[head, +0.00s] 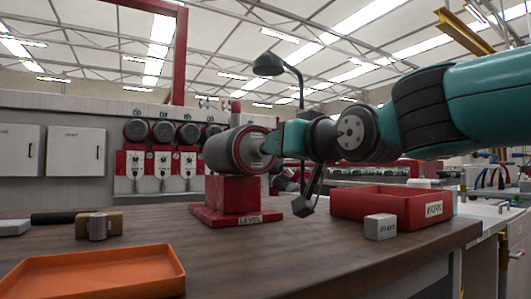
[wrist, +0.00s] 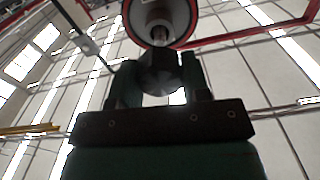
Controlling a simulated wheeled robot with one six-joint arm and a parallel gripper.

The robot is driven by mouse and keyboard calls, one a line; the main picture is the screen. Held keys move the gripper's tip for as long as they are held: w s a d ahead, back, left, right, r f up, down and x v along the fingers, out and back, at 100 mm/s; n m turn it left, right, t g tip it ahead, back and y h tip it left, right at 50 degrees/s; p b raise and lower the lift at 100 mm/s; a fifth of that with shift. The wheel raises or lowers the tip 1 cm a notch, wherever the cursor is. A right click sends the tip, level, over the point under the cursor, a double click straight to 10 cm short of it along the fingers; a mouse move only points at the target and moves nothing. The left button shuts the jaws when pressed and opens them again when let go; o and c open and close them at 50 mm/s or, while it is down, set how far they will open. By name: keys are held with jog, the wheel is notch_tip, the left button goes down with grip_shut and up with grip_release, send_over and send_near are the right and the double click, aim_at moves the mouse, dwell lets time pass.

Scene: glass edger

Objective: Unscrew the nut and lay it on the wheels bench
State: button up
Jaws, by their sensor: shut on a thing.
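My gripper (head: 276,141) is at the right-hand face of a grey cylindrical wheel head (head: 225,151) with a red rim, which sits on a red stand. In the wrist view, the fingers of my gripper (wrist: 160,72) are shut on the grey nut (wrist: 161,78). I cannot tell whether the nut is still on the thread. In the head view the nut is too hidden by the fingers to make out.
A brown bench top (head: 250,262) spreads in front. On it are an orange tray (head: 95,274), a red box labelled WORN (head: 372,207), a small grey block (head: 380,227) and a wood-and-metal tool (head: 98,226). A dark lamp (head: 268,65) hangs above. The front middle is clear.

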dwell(0.3)
jog(key=shift+b+v, duration=2.15)
jog(key=shift+v, duration=3)
